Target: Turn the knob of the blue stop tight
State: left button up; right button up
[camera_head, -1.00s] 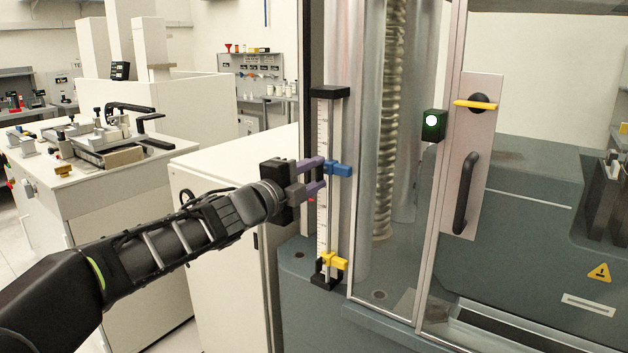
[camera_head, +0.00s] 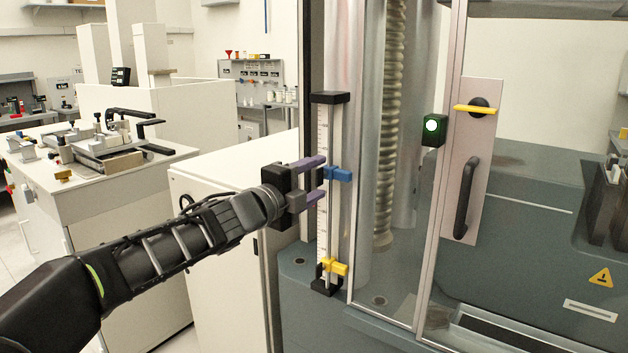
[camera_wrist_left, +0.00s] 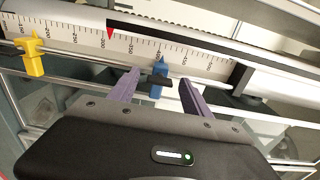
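The blue stop (camera_head: 338,173) sits on the upright scale (camera_head: 323,225), in its upper half. It also shows in the left wrist view (camera_wrist_left: 158,84), with a small black part, perhaps its knob, in front of the blue body. My left gripper (camera_head: 315,178) has its purple fingers pointing at the stop. In the left wrist view the two fingertips (camera_wrist_left: 160,80) stand apart on either side of the blue stop, with visible gaps, and hold nothing. My right gripper is not in view.
A yellow stop (camera_head: 334,267) sits low on the same scale. The machine's clear door with a black handle (camera_head: 466,196) and yellow latch (camera_head: 475,109) is to the right. A white cabinet (camera_head: 215,185) stands behind my left arm. A green-lit box (camera_head: 432,129) is on the door frame.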

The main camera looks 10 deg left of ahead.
pick_arm(q)
jog(key=shift+s, duration=0.1)
jog(key=v, duration=0.7)
jog(key=shift+s, duration=0.3)
jog(key=shift+a, duration=0.1)
